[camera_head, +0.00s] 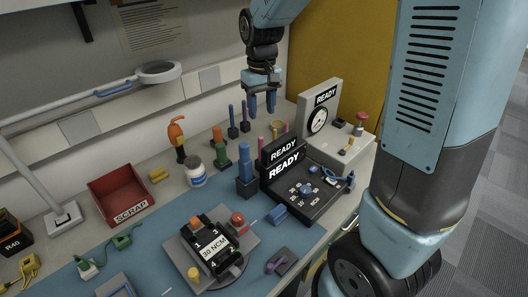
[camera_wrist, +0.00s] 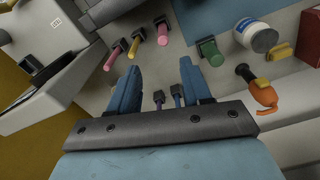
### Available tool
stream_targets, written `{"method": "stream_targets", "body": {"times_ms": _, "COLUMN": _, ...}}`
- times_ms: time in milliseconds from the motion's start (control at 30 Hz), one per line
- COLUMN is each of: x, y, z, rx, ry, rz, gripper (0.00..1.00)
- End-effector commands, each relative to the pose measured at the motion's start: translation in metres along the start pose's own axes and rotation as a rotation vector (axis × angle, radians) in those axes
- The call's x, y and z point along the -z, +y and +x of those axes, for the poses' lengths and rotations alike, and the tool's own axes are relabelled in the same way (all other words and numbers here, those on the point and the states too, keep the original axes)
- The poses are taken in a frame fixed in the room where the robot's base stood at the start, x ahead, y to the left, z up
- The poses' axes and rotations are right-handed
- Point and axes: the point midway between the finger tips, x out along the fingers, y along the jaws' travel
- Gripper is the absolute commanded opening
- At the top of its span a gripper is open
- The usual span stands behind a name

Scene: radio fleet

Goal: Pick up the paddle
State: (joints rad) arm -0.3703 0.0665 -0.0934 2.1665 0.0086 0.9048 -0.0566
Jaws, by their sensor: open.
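I cannot tell for sure which thing is the paddle; nothing in view is labelled so. My gripper (camera_head: 263,112) hangs above the back of the bench, fingers pointing down, open with nothing between its tips. In the wrist view my gripper (camera_wrist: 160,66) shows two blue fingers spread apart. Two thin blue-handled tools (camera_wrist: 168,96) in small dark holders show between the fingers, lower down at bench level. They also stand left of my gripper in the head view (camera_head: 238,118). Pink (camera_wrist: 109,62) and yellow (camera_wrist: 137,46) handles stand beside them.
A green-handled tool (camera_wrist: 209,48), white jar (camera_head: 195,173) and orange driver (camera_head: 178,138) stand left of my gripper. A READY console (camera_head: 318,203) and gauge box (camera_head: 333,108) stand to the right. A red SCRAP bin (camera_head: 113,183) and magnifier lamp (camera_head: 158,71) are at left.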

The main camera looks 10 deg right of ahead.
Motion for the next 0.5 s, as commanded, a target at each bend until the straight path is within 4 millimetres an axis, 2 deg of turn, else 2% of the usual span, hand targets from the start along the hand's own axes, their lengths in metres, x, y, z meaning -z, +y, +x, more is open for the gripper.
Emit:
{"method": "stream_targets", "body": {"times_ms": 167, "x": 0.002, "y": -0.002, "z": 0.02, "rx": 0.0, "ry": -0.009, "rz": -0.004, "gripper": 0.48}}
{"method": "stream_targets", "body": {"times_ms": 500, "x": 0.001, "y": -0.001, "z": 0.075, "rx": -0.001, "ry": -0.008, "rz": -0.004, "gripper": 0.48}}
